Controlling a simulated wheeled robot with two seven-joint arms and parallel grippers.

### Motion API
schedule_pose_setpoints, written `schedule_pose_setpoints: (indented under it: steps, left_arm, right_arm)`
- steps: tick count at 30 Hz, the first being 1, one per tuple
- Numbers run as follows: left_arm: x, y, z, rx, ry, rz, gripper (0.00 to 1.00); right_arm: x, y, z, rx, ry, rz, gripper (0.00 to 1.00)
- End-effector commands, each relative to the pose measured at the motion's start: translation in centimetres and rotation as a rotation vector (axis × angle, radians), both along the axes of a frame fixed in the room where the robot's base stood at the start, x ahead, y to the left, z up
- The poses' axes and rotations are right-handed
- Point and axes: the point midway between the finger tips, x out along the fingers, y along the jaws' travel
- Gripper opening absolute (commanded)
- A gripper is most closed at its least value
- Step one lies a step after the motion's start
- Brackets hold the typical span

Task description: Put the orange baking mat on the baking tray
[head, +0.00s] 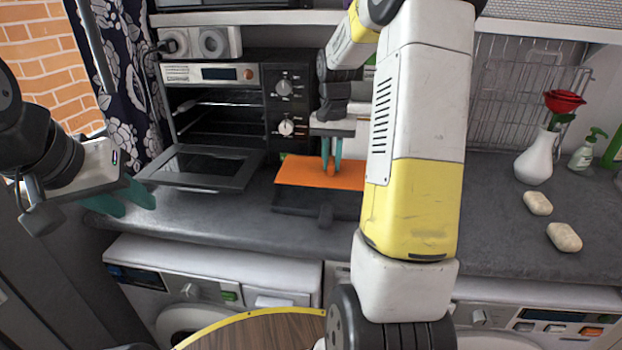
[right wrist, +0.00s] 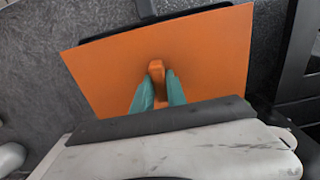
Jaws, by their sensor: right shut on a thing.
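The orange baking mat (head: 309,176) is a flat sheet with a small raised grip tab, seen in the head view at the middle of the counter. It also fills much of the right wrist view (right wrist: 205,55). The dark baking tray (head: 298,203) lies under and in front of it, with part of its rim showing past the mat. My right gripper (head: 331,172) is shut on the mat's tab (right wrist: 156,75). Whether the mat touches the tray is hard to tell. My left gripper (head: 130,198) is at the left by the counter edge, holding nothing visible; its finger gap is unclear.
A toaster oven (head: 222,100) with its door (head: 200,167) lowered stands behind the tray to the left. A white vase with a rose (head: 537,158), two soap bars (head: 564,237) and a soap bottle (head: 587,150) stand at the right. My right arm hides the counter's middle.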

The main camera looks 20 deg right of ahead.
Motion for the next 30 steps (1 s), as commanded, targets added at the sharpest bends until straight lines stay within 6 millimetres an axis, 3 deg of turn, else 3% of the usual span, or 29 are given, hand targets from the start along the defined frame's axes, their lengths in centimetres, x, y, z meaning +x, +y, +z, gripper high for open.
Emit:
schedule_pose_setpoints:
  steps: [6, 11, 18, 29, 30]
  left_arm:
    - [0.0, 0.0, 0.0, 0.000, 0.000, 0.000, 0.36]
    - [0.0, 0.0, 0.0, 0.000, 0.000, 0.000, 0.36]
    - [0.0, 0.0, 0.0, 0.000, 0.000, 0.000, 0.36]
    - [0.0, 0.0, 0.0, 0.000, 0.000, 0.000, 0.36]
    - [0.0, 0.0, 0.0, 0.000, 0.000, 0.000, 0.36]
  right_arm:
    - [-0.1, 0.0, -4.0, 0.000, 0.005, 0.000, 0.00]
    - [0.0, 0.0, -5.1, 0.000, 0.002, -0.001, 0.00]
    - [-0.1, 0.0, -8.3, 0.000, 0.004, 0.001, 0.00]
    - [0.0, 0.0, -8.7, 0.000, 0.001, 0.000, 0.00]
    - [0.0, 0.0, -8.8, 0.000, 0.001, 0.000, 0.19]
